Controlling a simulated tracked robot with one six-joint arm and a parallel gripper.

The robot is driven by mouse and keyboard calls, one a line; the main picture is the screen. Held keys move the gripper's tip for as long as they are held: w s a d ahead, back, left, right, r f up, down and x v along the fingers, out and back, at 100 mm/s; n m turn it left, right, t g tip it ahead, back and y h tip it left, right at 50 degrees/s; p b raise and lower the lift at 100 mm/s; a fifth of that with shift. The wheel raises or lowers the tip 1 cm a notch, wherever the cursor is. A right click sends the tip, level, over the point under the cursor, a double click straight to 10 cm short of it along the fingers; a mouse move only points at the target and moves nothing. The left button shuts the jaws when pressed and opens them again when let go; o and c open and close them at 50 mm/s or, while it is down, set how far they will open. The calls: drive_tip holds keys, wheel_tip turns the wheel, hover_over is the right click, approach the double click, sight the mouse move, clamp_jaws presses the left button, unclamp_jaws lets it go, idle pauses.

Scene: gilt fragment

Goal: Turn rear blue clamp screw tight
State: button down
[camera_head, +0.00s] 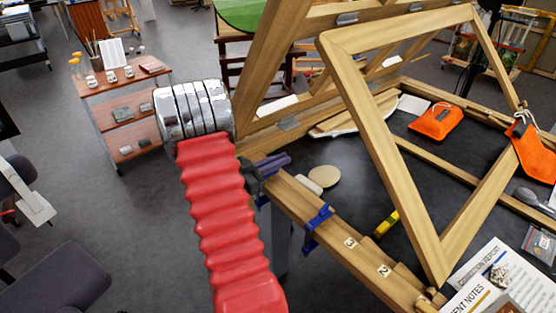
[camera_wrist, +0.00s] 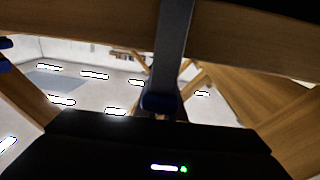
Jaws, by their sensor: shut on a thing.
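The rear blue clamp (camera_head: 270,165) sits on the wooden rail at the table's left edge, just right of my red arm. Its purple-blue jaw shows above the rail, and its lower part is mostly hidden. In the wrist view its grey bar (camera_wrist: 174,45) runs down to a blue screw end (camera_wrist: 160,101). My gripper (camera_wrist: 160,118) shows as a black body below this blue end and is shut on the screw. The fingertips are hidden in both views. The front blue clamp (camera_head: 318,217) is on the same rail, nearer the camera.
A large wooden frame (camera_head: 362,120) stands tilted over the dark tabletop (camera_head: 345,190). Orange pouches (camera_head: 436,121), a yellow tool (camera_head: 386,223) and papers (camera_head: 485,285) lie around it. A wooden trolley (camera_head: 120,79) stands at the left. The grey floor between is clear.

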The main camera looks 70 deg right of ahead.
drive_tip(key=m+g+y, duration=0.1)
drive_tip(key=g+y, duration=0.1)
drive_tip(key=m+g+y, duration=0.2)
drive_tip(key=s+a+m+g+y, duration=0.1)
drive_tip(key=m+y, duration=0.1)
drive_tip(key=shift+s+a+f+g, duration=0.1)
drive_tip(key=shift+f+g, duration=0.05)
drive_tip(key=shift+g, duration=0.25)
drive_tip(key=shift+s+a+m+g+y, duration=0.1)
drive_tip(key=shift+a+m+g+y, duration=0.25)
drive_tip(key=shift+m+y, duration=0.6)
drive_tip(key=shift+s+a+m+g+y, duration=0.1)
drive_tip(key=shift+m+g+y, duration=0.45)
drive_tip(key=shift+y, duration=0.65)
drive_tip(key=shift+s+a+m+g+y, duration=0.1)
drive_tip(key=shift+a+m+g+y, duration=0.2)
drive_tip(key=shift+m+y, duration=0.7)
drive_tip(key=c, duration=1.9)
unclamp_jaws()
drive_tip(key=shift+o, duration=0.2)
drive_tip(key=shift+w, duration=0.1)
